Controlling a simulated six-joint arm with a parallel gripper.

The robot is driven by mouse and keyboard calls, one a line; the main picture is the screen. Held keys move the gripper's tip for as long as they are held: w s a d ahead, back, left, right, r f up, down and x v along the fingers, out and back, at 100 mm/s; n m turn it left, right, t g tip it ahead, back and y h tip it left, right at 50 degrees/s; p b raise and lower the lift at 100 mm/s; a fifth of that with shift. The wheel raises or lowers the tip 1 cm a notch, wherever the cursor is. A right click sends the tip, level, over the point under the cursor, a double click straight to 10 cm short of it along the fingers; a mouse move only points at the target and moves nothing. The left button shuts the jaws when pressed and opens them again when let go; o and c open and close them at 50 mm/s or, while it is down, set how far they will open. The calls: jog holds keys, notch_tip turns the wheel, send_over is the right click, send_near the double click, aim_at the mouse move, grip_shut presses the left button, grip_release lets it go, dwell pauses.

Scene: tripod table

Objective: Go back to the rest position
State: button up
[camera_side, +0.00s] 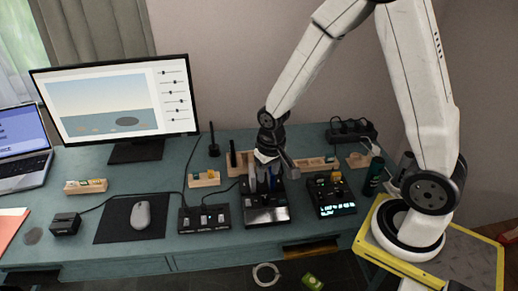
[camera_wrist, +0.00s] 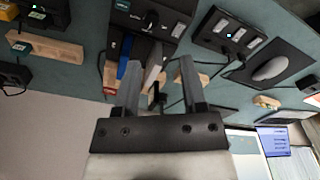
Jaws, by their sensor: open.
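My gripper (camera_side: 264,182) points down over a black device with a silver front plate (camera_side: 267,215) on the blue-green desk (camera_side: 135,178). In the wrist view, my gripper (camera_wrist: 160,72) shows two grey fingers spread apart. Upright blue and grey pieces (camera_wrist: 140,68) of the device appear between and just beyond the fingers. I cannot tell whether the fingers touch them. Nothing is clearly held.
Close by are a device with a lit display (camera_side: 337,197), a switch box (camera_side: 204,219), wooden blocks (camera_side: 204,179) and a dark green cylinder (camera_side: 373,176). A monitor (camera_side: 117,101), laptop (camera_side: 22,150) and mouse (camera_side: 140,216) are at left. Cables cross the desk.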

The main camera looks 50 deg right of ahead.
jog(key=s+a+r+n+t, duration=0.1)
jog(key=s+a+r+n, duration=0.1)
jog(key=s+r, duration=0.4)
jog(key=shift+a+n+t, duration=0.3)
jog(key=shift+a+n, duration=0.05)
jog(key=shift+n, duration=0.25)
